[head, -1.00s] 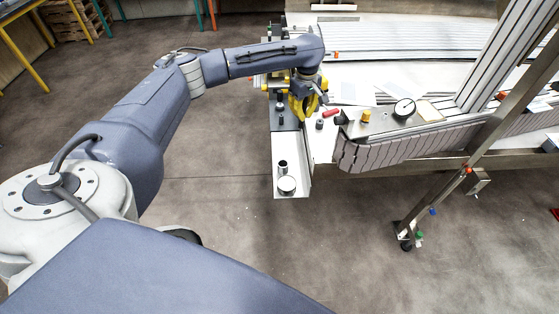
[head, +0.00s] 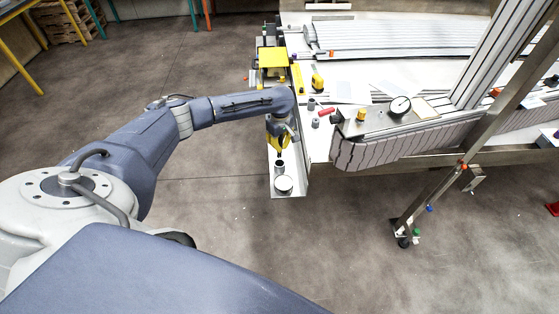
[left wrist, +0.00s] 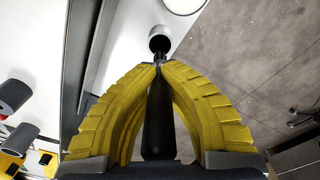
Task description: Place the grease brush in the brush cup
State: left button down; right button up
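My left gripper (head: 278,152) is over the narrow grey shelf at the near end of the conveyor table. In the left wrist view its yellow fingers (left wrist: 159,66) are closed around the grease brush (left wrist: 158,125), which has a long black handle and a grey neck pointing away from me. The brush cup (head: 280,167) is a small dark-mouthed cylinder on the shelf, just beyond the fingertips. It also shows in the left wrist view (left wrist: 160,33), where the brush's far end lines up with its mouth. I cannot tell whether the tip is inside. My right gripper is out of view.
A round white-topped tin (head: 284,185) stands close to the cup at the shelf's near end. A red cylinder (head: 326,111), small grey cylinders (head: 316,122) and a dial gauge (head: 399,106) are to the right. A yellow box-like thing (head: 273,58) is farther back.

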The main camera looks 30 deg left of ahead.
aim_at(280, 141)
pick_arm(q)
jog(key=shift+f, duration=4.5)
jog(key=c, duration=1.6)
grip_release()
jog(key=shift+f, duration=0.1)
jog(key=r, duration=1.2)
jog(key=shift+s+d+r, duration=0.1)
jog(key=shift+d+r, duration=0.05)
jog(key=shift+d, duration=0.05)
